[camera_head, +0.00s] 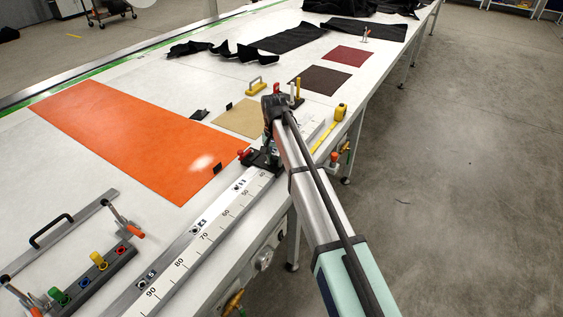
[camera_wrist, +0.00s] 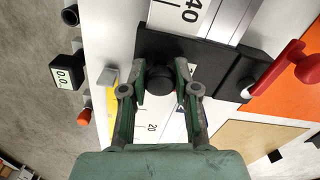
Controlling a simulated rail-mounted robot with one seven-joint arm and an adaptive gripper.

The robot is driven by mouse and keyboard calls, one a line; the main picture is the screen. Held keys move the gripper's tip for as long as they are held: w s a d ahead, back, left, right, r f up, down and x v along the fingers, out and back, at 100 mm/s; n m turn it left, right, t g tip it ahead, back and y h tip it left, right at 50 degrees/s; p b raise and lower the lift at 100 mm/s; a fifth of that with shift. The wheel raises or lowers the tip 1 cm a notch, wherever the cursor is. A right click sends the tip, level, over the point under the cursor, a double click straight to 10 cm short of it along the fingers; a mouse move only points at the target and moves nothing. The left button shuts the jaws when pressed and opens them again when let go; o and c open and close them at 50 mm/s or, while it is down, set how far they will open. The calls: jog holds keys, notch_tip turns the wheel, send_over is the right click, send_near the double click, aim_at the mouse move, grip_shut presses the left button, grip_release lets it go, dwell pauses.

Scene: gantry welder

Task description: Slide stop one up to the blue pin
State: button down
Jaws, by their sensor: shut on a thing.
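A black stop (camera_head: 262,158) with a red lever straddles the white scale rail (camera_head: 205,235); its number is not readable. In the wrist view the stop (camera_wrist: 205,52) shows as a black plate across the rail, with the red lever (camera_wrist: 300,66) at its right. My gripper (camera_wrist: 160,82) is shut on the stop's round black knob, a finger on either side. The stop sits between the 40 and 20 marks in that view. I cannot make out a blue pin at the rail; a small bluish patch (camera_wrist: 182,130) beside the right finger is mostly hidden.
An orange sheet (camera_head: 135,135) and a tan sheet (camera_head: 240,118) lie left of the rail. A holder with coloured knobs (camera_head: 90,280) stands front left. A yellow-handled tool (camera_head: 257,88) and a yellow tape measure (camera_head: 340,111) are farther along. A small display (camera_wrist: 65,75) hangs beside the table edge.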

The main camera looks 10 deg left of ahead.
jog(key=c, duration=0.9)
grip_release()
jog(key=shift+o, duration=0.2)
notch_tip(320, 180, up, 12)
